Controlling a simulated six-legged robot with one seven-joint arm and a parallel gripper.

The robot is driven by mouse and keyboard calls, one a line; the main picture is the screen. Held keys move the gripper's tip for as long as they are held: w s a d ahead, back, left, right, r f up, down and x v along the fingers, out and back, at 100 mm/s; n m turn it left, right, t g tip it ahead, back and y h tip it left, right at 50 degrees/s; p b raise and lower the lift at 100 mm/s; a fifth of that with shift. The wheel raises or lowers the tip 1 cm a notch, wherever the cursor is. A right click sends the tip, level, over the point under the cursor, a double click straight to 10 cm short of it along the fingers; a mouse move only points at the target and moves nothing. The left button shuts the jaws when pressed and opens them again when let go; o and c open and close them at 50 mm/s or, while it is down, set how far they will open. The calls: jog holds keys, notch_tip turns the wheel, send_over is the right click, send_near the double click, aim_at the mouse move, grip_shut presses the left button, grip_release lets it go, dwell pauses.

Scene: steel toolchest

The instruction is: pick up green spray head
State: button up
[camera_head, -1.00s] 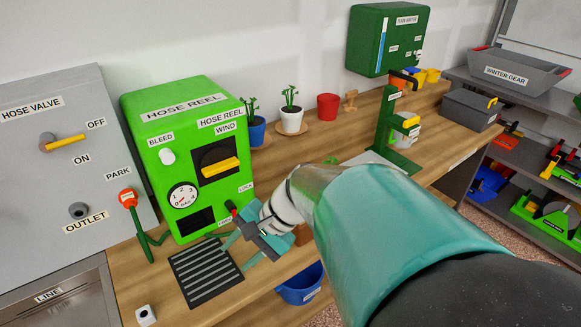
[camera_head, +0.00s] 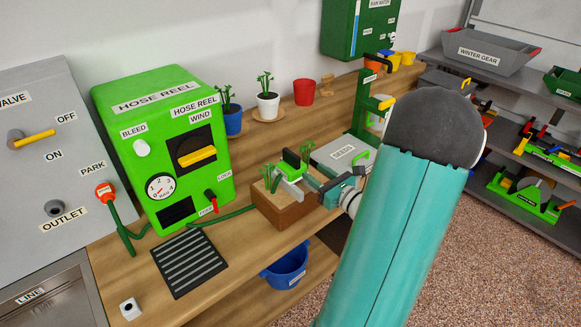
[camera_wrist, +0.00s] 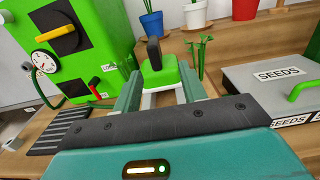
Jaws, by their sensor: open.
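The green spray head (camera_head: 291,166), with a black upright part, is above or behind the brown planter box on the bench. In the wrist view the green spray head (camera_wrist: 162,77) lies between my two fingers, near their tips. My gripper (camera_head: 302,183) is open and reaches in from the right over the planter box. In the wrist view my gripper (camera_wrist: 160,82) has a finger on each side of the green body. I cannot tell whether either finger touches it. Its underside is partly hidden.
The brown planter box (camera_head: 279,212) with green sprouts is under the gripper. A grey SEEDS box (camera_head: 338,154) is close on the right. The green hose reel unit (camera_head: 168,160) and a dark grate (camera_head: 188,262) are left. A blue bucket (camera_head: 287,267) is below the bench edge.

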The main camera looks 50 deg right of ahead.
aim_at(291, 158)
jog(key=w, duration=0.5)
jog(key=shift+d, duration=0.25)
jog(key=w, duration=0.5)
jog(key=shift+w, duration=0.25)
jog(key=shift+a, duration=0.1)
grip_shut()
